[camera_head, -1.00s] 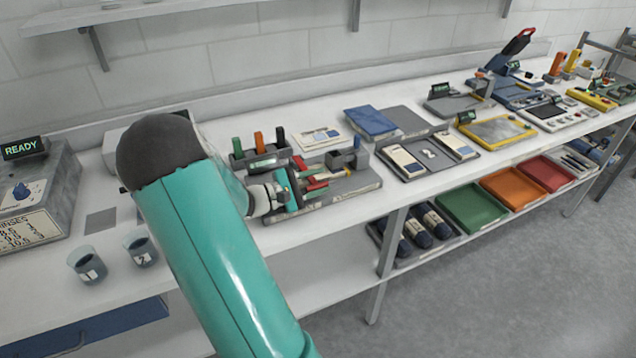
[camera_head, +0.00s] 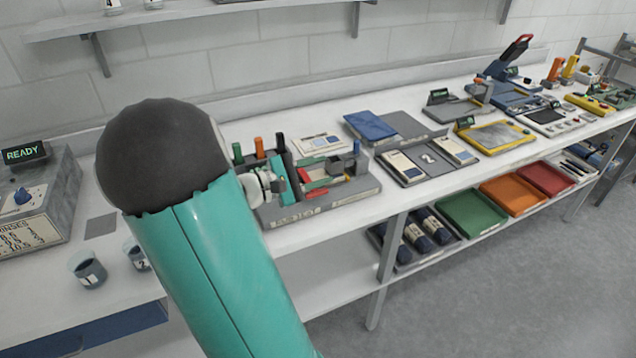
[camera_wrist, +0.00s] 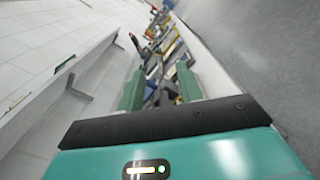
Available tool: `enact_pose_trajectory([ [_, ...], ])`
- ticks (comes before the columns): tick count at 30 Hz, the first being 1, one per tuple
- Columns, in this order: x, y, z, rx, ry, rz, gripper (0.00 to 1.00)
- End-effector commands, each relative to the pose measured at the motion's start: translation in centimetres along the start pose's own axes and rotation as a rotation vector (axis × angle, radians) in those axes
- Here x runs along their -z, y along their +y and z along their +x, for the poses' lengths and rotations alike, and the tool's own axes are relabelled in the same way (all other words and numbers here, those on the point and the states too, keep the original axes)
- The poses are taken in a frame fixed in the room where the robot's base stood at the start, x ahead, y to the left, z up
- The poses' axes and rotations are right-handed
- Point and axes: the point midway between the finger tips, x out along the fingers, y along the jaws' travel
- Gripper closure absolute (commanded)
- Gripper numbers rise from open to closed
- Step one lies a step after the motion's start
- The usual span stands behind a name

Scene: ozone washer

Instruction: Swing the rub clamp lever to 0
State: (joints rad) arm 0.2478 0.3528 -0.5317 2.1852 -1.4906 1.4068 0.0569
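A grey fixture (camera_head: 333,195) with red parts and a blue-grey block stands near the bench's front edge. A red bar (camera_head: 318,188) lies across it; it may be the rub clamp lever, but no label or scale mark is readable. My gripper (camera_head: 287,183) is at the fixture's left end, beside the red parts, and partly hides that end. In the wrist view my gripper (camera_wrist: 161,92) shows two green fingers apart, with a gap between them. The fixture's parts appear small and dark beyond the fingers; I cannot tell whether a finger touches any.
Green, orange and black upright pieces (camera_head: 259,148) stand just behind my gripper. A grey tray with a blue pad (camera_head: 370,126) lies to the right. Two cups (camera_head: 88,270) and a READY unit (camera_head: 40,205) are at left. A wall shelf (camera_head: 190,14) hangs above.

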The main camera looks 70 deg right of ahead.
Motion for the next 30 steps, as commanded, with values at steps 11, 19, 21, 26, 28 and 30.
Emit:
enact_pose_trajectory([
  [11, -5.7, -2.5, -2.5, 0.0, 0.003, 0.003, 0.64],
  [19, -8.0, -3.5, -3.6, 0.0, 0.001, 0.0, 0.64],
  [21, -8.2, -3.6, -3.6, -0.001, 0.0, 0.0, 0.64],
  [26, -8.2, -3.6, -3.7, -0.001, 0.0, -0.001, 0.64],
  [28, -8.2, -3.6, -3.7, -0.001, 0.0, -0.001, 0.64],
  [30, -8.2, -3.6, -3.7, -0.001, 0.0, -0.001, 0.64],
])
